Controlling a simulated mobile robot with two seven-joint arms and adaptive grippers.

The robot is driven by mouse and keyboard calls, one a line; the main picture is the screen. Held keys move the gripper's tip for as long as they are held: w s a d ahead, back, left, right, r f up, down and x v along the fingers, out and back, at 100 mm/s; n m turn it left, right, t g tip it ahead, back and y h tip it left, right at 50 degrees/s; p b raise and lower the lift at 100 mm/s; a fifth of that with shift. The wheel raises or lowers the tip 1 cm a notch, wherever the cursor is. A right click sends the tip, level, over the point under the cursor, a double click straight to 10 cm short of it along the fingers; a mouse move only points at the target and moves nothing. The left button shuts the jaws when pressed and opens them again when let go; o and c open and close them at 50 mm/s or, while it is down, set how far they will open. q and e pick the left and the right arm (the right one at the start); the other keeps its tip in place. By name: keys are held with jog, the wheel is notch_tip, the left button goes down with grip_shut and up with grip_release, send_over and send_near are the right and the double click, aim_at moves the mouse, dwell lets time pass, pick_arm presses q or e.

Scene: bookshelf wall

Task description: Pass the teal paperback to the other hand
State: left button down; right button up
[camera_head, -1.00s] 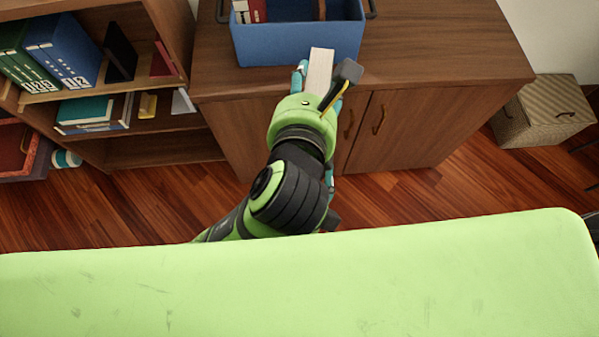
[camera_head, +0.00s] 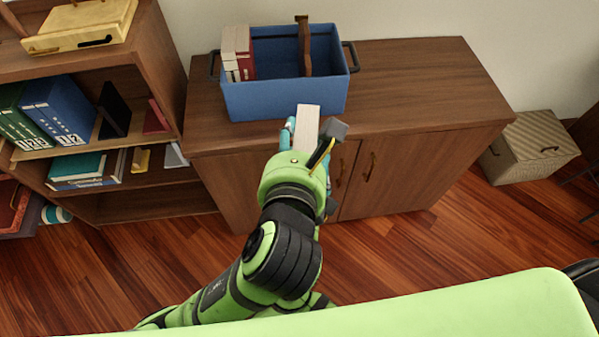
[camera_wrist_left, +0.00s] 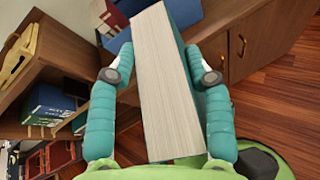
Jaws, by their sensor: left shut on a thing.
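My left gripper (camera_head: 306,130) is shut on the teal paperback (camera_head: 308,118), which stands out from the fingers with its pale page edges towards the head camera. In the left wrist view the left gripper (camera_wrist_left: 160,78) has a padded teal finger on each side of the paperback (camera_wrist_left: 165,85). A strip of teal cover shows along its right side there. The held book is in front of the cabinet, near the blue bin. My right gripper is not in view.
A blue bin (camera_head: 285,98) holding red-and-white books (camera_head: 237,52) and a brown upright piece stands on the wooden cabinet (camera_head: 420,90). A bookshelf (camera_head: 160,75) with several books is on the left. A woven box (camera_head: 530,147) sits on the floor at right.

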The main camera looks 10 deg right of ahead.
pick_arm(q)
jog(key=shift+s+d, duration=0.2)
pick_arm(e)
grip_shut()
pick_arm(q)
jog(key=shift+c, duration=2.2)
grip_release()
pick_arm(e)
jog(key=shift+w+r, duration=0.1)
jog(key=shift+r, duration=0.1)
pick_arm(q)
jog(key=shift+w+a, duration=0.1)
